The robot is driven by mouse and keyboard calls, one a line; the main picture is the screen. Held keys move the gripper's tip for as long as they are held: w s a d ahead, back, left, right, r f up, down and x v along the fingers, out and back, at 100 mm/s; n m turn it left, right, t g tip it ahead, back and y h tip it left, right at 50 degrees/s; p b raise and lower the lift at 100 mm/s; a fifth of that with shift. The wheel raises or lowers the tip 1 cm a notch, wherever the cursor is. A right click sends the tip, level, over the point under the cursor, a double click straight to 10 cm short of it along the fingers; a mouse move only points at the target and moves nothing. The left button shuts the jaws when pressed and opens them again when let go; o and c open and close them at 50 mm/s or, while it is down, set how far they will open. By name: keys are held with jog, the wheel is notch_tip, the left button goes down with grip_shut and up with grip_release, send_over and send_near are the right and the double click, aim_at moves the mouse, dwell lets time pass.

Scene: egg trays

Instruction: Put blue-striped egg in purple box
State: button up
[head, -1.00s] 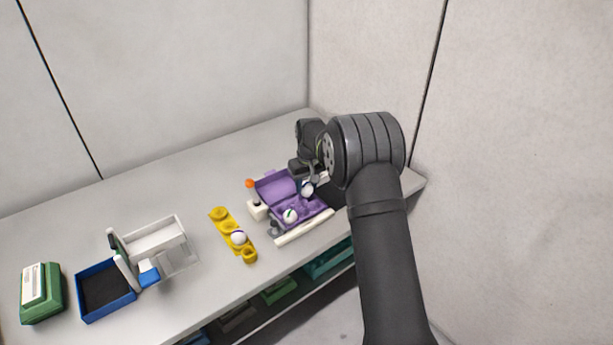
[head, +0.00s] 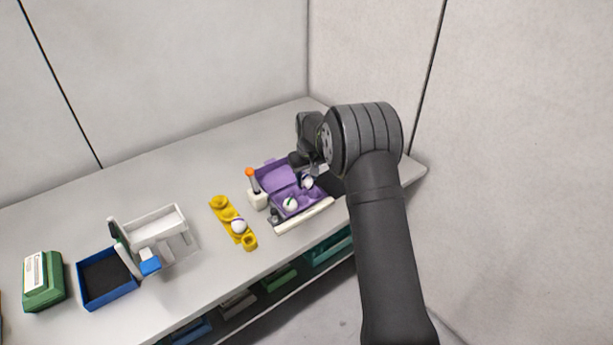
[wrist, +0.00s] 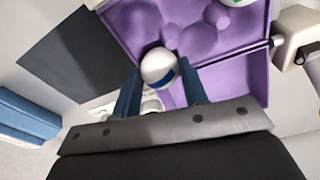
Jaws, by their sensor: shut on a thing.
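The blue-striped egg (wrist: 159,67) is white with a blue band, and my gripper (wrist: 160,85) is shut on it between two blue fingers in the wrist view. In the head view the egg (head: 308,182) shows just below my gripper (head: 309,172), at the right part of the purple box. The purple box (head: 277,178) stands open with its lid up at the back. In the wrist view the purple box (wrist: 236,62) has cups beneath and beyond the egg. A white egg with a green mark (head: 290,204) sits in a cup at the box's front left. Whether the held egg touches a cup cannot be told.
A yellow egg holder (head: 219,203) with a white egg (head: 238,227) stands left of the box. A white stand with an orange-topped stick (head: 257,197) is beside the box. A white bar (head: 305,216) lies in front. A blue tray (head: 107,299) and green box (head: 44,293) are far left.

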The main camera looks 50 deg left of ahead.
jog(key=shift+f, duration=0.45)
dwell(0.5)
jog(key=o, duration=0.8)
jog(key=shift+c, duration=0.2)
jog(key=shift+r, duration=0.1)
notch_tip(320, 180, up, 17)
jog(key=d, duration=0.2)
jog(key=shift+s, duration=0.25)
